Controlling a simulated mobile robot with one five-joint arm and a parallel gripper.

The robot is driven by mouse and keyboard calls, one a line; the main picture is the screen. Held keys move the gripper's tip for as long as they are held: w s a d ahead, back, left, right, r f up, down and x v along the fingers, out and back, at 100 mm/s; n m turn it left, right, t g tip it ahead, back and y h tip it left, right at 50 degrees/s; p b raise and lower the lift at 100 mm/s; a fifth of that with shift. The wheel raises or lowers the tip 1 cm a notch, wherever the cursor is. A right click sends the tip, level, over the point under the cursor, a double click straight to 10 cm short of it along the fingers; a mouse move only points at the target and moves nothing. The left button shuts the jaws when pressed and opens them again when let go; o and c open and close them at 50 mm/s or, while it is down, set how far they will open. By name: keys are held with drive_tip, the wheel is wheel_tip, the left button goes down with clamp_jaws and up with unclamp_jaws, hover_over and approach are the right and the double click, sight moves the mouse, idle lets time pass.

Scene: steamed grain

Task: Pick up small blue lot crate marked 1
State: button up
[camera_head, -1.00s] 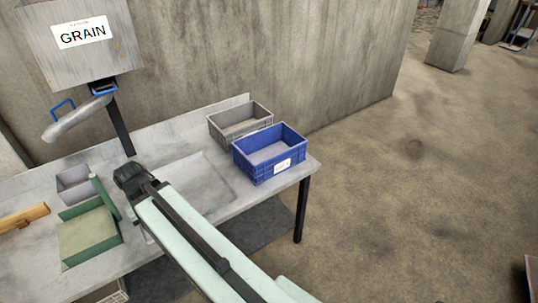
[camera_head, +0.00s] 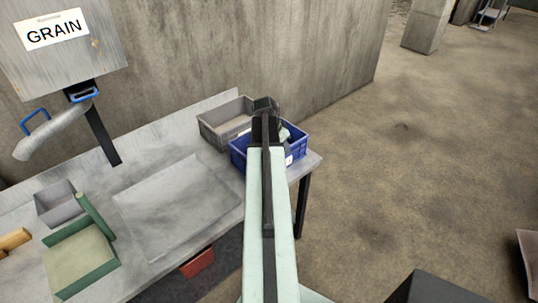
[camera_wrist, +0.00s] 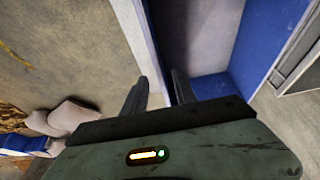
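The small blue crate (camera_head: 238,155) stands at the right end of the grey table, partly hidden behind my arm. A piece of its white label shows beside the arm, but its mark cannot be read. My gripper (camera_head: 267,104) appears over the crate in the head view. In the wrist view, my gripper's two dark fingers (camera_wrist: 160,88) are apart, with the top edge of one wall of the blue crate (camera_wrist: 208,87) running between them. Contact with that wall cannot be made out. The crate's inside shows to the right of the fingers.
A grey crate (camera_head: 213,135) stands close behind the blue one, near the concrete wall. A shallow tray-like area (camera_head: 170,205), a green box (camera_head: 75,262) and a small grey box (camera_head: 56,203) are further left on the table. Open floor lies to the right.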

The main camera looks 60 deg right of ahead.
drive_tip(key=b+x, duration=0.5)
drive_tip(key=x, duration=0.2)
drive_tip(key=shift+f+b, duration=0.15)
drive_tip(key=shift+b, duration=0.25)
drive_tip(key=shift+r, duration=0.2)
clamp_jaws()
idle(0.8)
